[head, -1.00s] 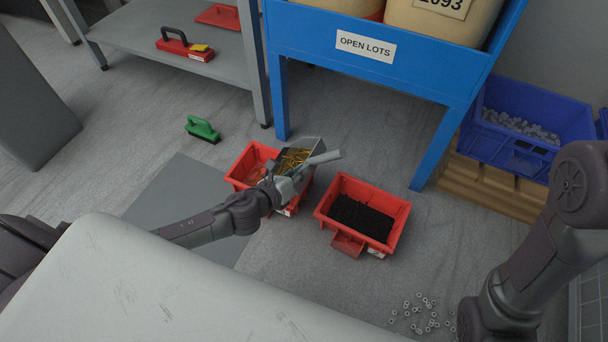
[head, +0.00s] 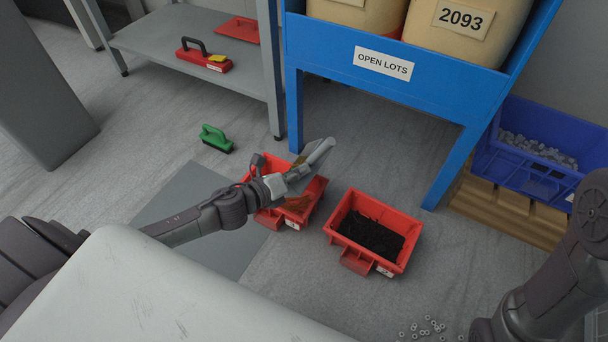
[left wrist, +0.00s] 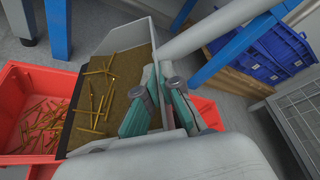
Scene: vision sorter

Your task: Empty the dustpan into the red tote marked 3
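My left gripper (head: 285,183) is shut on the grey dustpan (head: 319,154) at its handle side and holds it tilted over the left red tote (head: 318,190). In the left wrist view, the gripper (left wrist: 155,108) covers part of the dustpan (left wrist: 125,38). Several thin brass pins (left wrist: 100,85) lie on its brown floor near the dark lip. More brass pins (left wrist: 40,118) lie in the red tote (left wrist: 14,90) below the lip. A second red tote (head: 404,224) with black bits stands to the right. The tote labels are too small to read. My right gripper is out of frame.
A blue rack (head: 462,102) stands behind the totes. A green brush (head: 216,138) lies on the floor at left. A blue crate (head: 520,165) sits on a pallet at right. Small rings (head: 427,326) are scattered at the front. Floor around the right tote is mostly clear.

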